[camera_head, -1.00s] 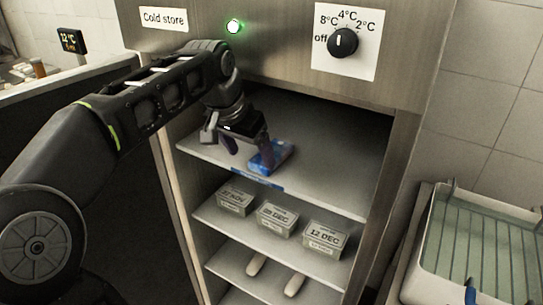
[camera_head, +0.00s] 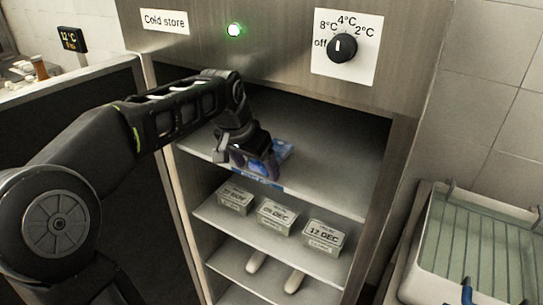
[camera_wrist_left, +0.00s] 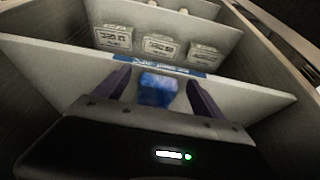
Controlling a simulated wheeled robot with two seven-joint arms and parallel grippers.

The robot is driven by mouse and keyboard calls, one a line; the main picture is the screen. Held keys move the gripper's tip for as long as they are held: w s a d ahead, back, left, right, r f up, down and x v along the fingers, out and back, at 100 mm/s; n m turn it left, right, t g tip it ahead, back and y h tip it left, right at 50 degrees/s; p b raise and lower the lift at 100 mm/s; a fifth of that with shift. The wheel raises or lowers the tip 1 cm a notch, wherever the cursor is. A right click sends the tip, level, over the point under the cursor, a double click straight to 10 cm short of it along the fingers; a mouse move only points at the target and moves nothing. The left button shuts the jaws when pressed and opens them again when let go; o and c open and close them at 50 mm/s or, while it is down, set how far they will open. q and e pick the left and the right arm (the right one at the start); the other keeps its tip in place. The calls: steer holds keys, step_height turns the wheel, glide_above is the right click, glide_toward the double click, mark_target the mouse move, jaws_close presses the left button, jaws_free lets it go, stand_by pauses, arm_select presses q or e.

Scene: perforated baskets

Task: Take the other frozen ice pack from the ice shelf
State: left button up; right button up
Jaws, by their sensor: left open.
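A blue ice pack (camera_head: 284,152) lies on the top shelf (camera_head: 335,168) of the cold store, partly hidden behind my left gripper. My left gripper (camera_head: 258,172) is over the front part of this shelf. In the left wrist view the ice pack (camera_wrist_left: 157,88) lies between the two open fingers of my left gripper (camera_wrist_left: 157,90), with a gap on each side. A blue label strip runs along the shelf's front edge. My right gripper is not in view.
Several dated boxes, one marked 12 DEC (camera_head: 323,238), stand on the shelf below. Two pale handles (camera_head: 294,282) show lower down. A temperature dial (camera_head: 342,47) is above the opening. A wire-racked tray (camera_head: 480,245) stands at right.

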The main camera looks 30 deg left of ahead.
arm_select(q)
steer(key=shift+c, duration=0.4)
steer(key=c, duration=1.6)
steer(key=shift+o, duration=0.2)
steer(key=shift+b, duration=0.4)
steer(key=s+b, duration=0.5)
steer(key=s, duration=1.3)
steer(key=shift+b, duration=0.4)
steer(key=shift+r, duration=0.1)
